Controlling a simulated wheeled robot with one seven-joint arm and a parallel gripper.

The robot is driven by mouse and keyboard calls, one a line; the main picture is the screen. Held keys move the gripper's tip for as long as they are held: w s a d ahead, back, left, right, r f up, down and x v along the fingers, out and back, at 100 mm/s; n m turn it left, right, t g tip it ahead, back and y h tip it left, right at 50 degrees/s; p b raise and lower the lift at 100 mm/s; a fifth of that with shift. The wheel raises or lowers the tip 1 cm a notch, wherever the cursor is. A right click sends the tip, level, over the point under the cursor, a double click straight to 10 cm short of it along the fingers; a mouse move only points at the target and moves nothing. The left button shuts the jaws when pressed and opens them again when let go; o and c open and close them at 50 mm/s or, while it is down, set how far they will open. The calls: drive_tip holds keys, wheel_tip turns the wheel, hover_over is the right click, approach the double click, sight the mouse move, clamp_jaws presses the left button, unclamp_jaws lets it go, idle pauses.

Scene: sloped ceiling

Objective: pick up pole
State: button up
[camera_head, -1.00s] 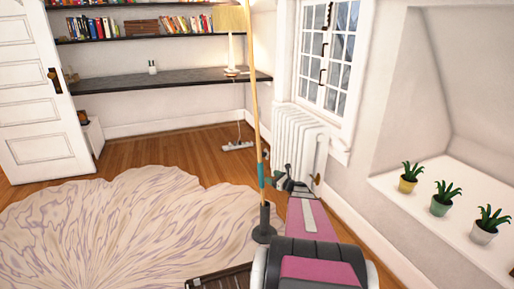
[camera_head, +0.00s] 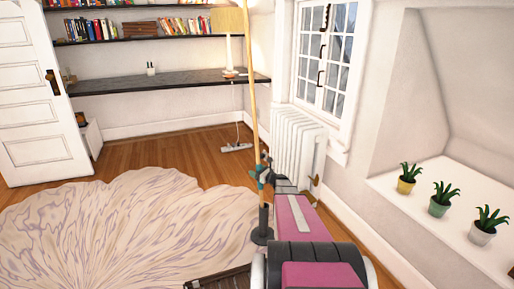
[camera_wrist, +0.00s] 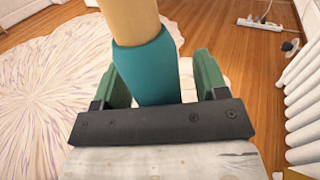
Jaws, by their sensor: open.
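The pole (camera_head: 251,90) is a tall, upright, light wooden rod with a teal band low on it and a dark round base (camera_head: 262,236) on the floor. My gripper (camera_head: 264,175) is at the height of the teal band. In the wrist view the pole's teal band (camera_wrist: 147,70) stands between the two green fingers of my gripper (camera_wrist: 156,75), which are open. A gap shows on the right between band and finger; on the left the band is close to the finger, and I cannot tell if it touches.
A white radiator (camera_head: 296,145) stands under the window, right of my arm. A pale rug (camera_head: 120,235) lies to the left. A dark desk (camera_head: 165,82) and bookshelves are behind. Potted plants (camera_head: 440,198) stand on a ledge at right.

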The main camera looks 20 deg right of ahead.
sight(255, 122)
drive_tip(key=c, duration=1.2)
wheel_tip(255, 122, up, 28)
